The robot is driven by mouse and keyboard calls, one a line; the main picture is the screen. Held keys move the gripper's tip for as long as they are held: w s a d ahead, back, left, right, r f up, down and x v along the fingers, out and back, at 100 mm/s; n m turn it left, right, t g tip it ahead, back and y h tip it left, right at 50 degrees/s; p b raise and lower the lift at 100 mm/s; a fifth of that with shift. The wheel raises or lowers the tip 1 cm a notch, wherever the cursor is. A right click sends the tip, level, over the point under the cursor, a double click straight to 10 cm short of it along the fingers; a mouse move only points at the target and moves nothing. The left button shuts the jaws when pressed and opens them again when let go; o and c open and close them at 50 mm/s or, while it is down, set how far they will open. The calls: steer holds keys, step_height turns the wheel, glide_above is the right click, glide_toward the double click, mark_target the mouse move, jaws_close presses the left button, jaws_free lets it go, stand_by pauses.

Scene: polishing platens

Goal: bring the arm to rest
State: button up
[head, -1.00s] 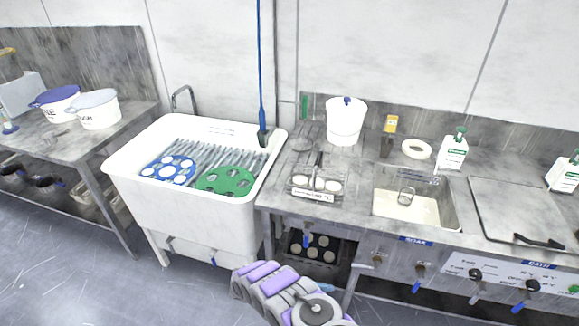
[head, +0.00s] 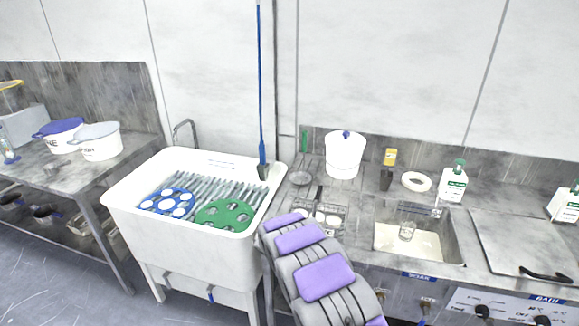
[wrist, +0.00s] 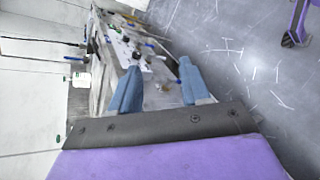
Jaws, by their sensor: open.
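My arm, grey with purple pads, rises from the lower edge of the head view in front of the steel counter. My gripper shows in the wrist view (wrist: 158,88) as two blue fingers set well apart, with nothing between them. The fingertips point toward the counter, which appears tipped on its side beyond them. In the head view the fingers are hidden.
A white sink (head: 128,207) holds a blue disc (head: 167,211) and a green disc (head: 224,224). The steel counter (head: 370,207) carries a white bucket (head: 344,158) and a soap bottle (head: 453,184). Another table (head: 90,172) stands left. Open floor (wrist: 262,70) lies right in the wrist view.

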steer(key=s+d+r+m+y, duration=0.2)
steer(key=s+r+y, duration=0.4)
steer(key=s+r, duration=0.8)
steer(key=s+a+r+t+y, duration=0.1)
steer(key=s+a+r+y, duration=0.1)
steer(key=s, duration=0.7)
steer(key=s+a+r+t+y, duration=0.2)
steer(key=s+a+y, duration=0.2)
steer(key=s, duration=0.5)
steer(key=shift+a+r+m, duration=0.35)
steer(key=shift+a+m, duration=0.05)
steer(key=shift+a, duration=0.15)
steer(key=shift+r, duration=0.15)
